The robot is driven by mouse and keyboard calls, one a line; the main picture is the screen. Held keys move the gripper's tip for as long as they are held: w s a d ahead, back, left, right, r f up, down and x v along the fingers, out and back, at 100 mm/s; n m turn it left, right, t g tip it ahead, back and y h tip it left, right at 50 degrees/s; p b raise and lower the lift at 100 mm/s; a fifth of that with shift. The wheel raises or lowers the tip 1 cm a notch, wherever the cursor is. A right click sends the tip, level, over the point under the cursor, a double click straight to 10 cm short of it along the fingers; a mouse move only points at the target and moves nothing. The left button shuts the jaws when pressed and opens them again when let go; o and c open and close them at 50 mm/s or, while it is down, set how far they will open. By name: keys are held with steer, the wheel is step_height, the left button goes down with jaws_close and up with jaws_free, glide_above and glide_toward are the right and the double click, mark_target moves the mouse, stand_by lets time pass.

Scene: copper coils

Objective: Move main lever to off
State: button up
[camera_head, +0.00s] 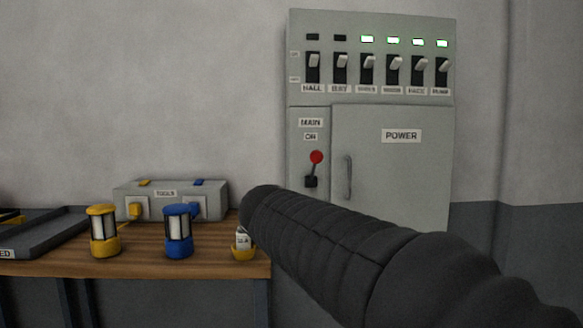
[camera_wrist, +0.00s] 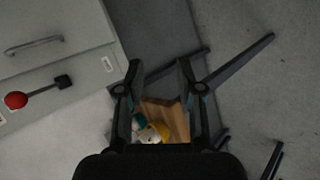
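The main lever (camera_head: 316,158) has a red ball knob on a dark stem and points up from its dark base, below the labels "MAIN" and "ON" on the grey power cabinet (camera_head: 403,175). In the wrist view the lever's red knob (camera_wrist: 16,100) is at the left, with the cabinet (camera_wrist: 55,25) turned sideways. My gripper (camera_wrist: 158,72) is open, its two dark fingers apart with nothing held. It is well to the side of the lever and not touching it. In the head view my dark arm crosses the lower right, and the fingers are hidden.
A wooden bench (camera_head: 140,265) at the left bears a yellow lantern (camera_head: 104,230), a blue lantern (camera_head: 178,228), a grey tools box (camera_head: 170,200) and a partly hidden yellow item (camera_head: 242,254). A switch row (camera_head: 378,68) is above the lever; a door handle (camera_head: 348,177) is right of it.

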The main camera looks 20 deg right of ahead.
steer(key=w+d+r+n+t+h, duration=0.1)
steer(key=w+r+n+h, duration=0.1)
steer(key=w+r, duration=0.3)
steer(key=w+d+r+n+h, duration=0.1)
steer(key=w+r+n+h, duration=0.15)
steer(key=w, duration=0.45)
steer(key=n+t+h, duration=0.2)
steer(key=n+h, duration=0.1)
steer(key=h, duration=0.1)
glide_toward(314, 166)
steer(key=p+x, duration=0.1)
steer(key=x, duration=0.9)
steer(key=shift+w+d+r+p, duration=0.1)
steer(key=shift+w+d+p, duration=0.1)
steer(key=shift+p, duration=0.15)
jaws_close()
steer(key=shift+a, duration=0.1)
